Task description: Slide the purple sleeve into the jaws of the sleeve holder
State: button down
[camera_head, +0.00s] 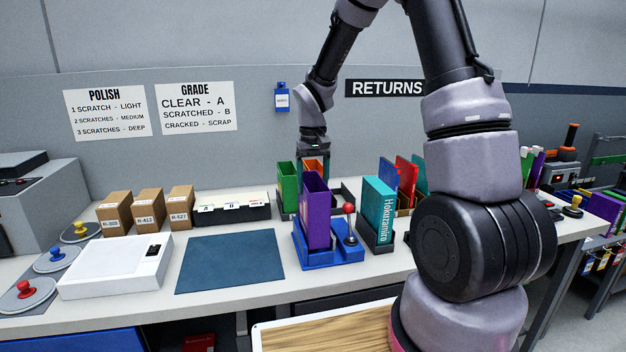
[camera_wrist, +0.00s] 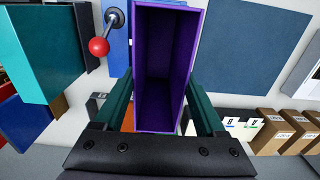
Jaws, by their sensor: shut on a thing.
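The purple sleeve (camera_head: 317,215), an open-topped box, stands upright at the sleeve holder (camera_head: 345,254), a blue base with a red-knobbed lever (camera_head: 349,222). Its lower end overlaps the holder's blue left wall in the head view; I cannot tell whether it is fully seated in the jaws. In the wrist view, my gripper (camera_wrist: 160,105) is shut on the purple sleeve (camera_wrist: 165,60), a green finger along each side. The red knob (camera_wrist: 99,46) shows to the sleeve's left there. The sleeve's lower end and the jaws are mostly hidden.
Green (camera_head: 286,187) and orange sleeves stand close behind. A teal case (camera_head: 378,210) stands in a dark stand just right of the holder. A blue mat (camera_head: 230,262) lies clear to the left, beside a white scale (camera_head: 116,266). Cardboard boxes (camera_head: 149,208) stand farther back.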

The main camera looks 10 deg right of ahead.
jog(key=shift+f, duration=2.2)
grip_release()
notch_tip(320, 180, up, 8)
dwell(0.4)
jog(key=shift+r, duration=0.15)
